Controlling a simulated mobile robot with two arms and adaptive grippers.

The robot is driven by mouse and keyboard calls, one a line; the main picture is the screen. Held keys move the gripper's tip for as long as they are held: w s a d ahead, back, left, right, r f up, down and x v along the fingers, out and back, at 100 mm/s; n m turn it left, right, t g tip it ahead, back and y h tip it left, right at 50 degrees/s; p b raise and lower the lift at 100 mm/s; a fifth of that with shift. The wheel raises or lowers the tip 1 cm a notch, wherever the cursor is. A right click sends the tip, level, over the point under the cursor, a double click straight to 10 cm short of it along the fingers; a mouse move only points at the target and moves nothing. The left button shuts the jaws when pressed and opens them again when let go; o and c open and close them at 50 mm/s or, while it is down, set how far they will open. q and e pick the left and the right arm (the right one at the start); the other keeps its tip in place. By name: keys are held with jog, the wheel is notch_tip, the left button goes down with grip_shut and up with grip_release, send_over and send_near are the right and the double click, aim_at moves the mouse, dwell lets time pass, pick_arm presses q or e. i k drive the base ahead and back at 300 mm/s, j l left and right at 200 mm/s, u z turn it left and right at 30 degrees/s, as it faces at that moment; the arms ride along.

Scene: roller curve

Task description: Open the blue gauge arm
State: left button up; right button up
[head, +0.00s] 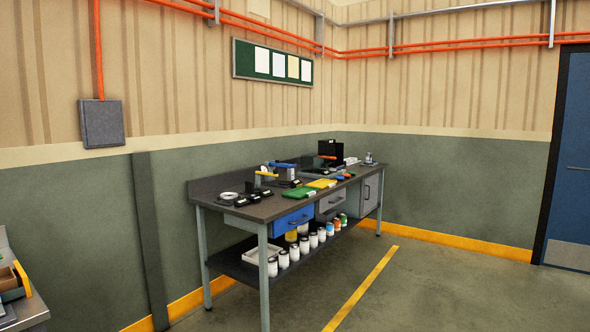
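A small blue bar (281,164), which looks like the blue gauge arm, lies roughly level on top of a small device at the back of the workbench (240,211). A similar yellow bar (265,173) sits on a pale stand just left of it. Both are small and far off, so I cannot tell the blue arm's exact position or its hinge. Neither of my grippers shows in the head view.
The bench top also holds black devices (246,199), a green case (299,193), a yellow case (322,183) and an open black box (328,151). A blue drawer (292,221) is under the top. Jars stand on the lower shelf. The floor in front (430,290) is clear.

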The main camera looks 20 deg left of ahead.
aim_at(283, 165)
jog(key=i+l, duration=0.1)
jog(key=i, duration=4.15)
jog(key=l+z, duration=0.05)
jog(key=l, duration=0.1)
